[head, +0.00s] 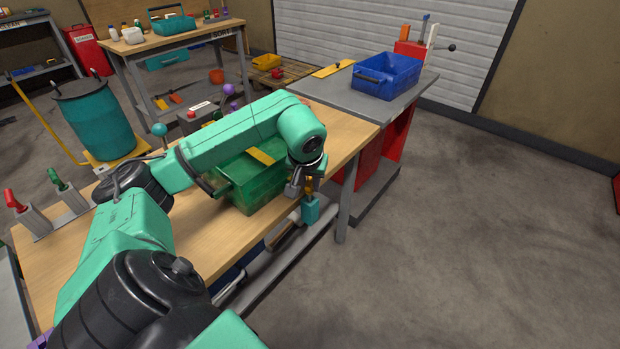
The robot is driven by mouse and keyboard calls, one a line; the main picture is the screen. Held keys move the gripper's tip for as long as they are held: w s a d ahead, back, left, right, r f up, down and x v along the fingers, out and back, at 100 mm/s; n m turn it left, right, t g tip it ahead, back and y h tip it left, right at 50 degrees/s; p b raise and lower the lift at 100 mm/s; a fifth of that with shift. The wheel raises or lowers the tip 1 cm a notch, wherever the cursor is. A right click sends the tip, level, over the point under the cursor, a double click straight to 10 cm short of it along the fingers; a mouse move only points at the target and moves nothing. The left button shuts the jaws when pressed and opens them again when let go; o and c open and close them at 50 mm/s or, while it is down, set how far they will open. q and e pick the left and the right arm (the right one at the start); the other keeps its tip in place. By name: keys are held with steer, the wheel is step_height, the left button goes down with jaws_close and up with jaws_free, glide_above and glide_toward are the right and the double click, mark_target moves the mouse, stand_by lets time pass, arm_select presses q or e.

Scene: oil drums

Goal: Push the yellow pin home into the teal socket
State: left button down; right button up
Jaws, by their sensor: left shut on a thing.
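The teal socket (311,210) is a small block at the right front edge of the wooden workbench (205,236). The yellow pin (309,184) is a small orange-yellow piece directly above the socket, partly hidden by my gripper. My left gripper (304,188) points down at the bench edge and is shut on the yellow pin. The pin's lower end meets the top of the socket in the picture; how deep it sits I cannot tell. My right gripper is out of view.
A green translucent crate (262,190) stands on the bench just left of the gripper, under my forearm. A grey side table (342,91) with a blue bin (386,76) is behind right. Two levers stand at the bench's left end. Floor at right is clear.

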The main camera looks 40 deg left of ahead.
arm_select(q)
steer(key=shift+f+b, duration=1)
steer(key=shift+f, duration=0.4)
steer(key=c, duration=1)
jaws_free()
steer(key=o, duration=0.4)
steer(key=shift+d, duration=0.15)
steer(key=shift+c, duration=0.2)
steer(key=shift+c, duration=0.6)
steer(key=o, duration=0.4)
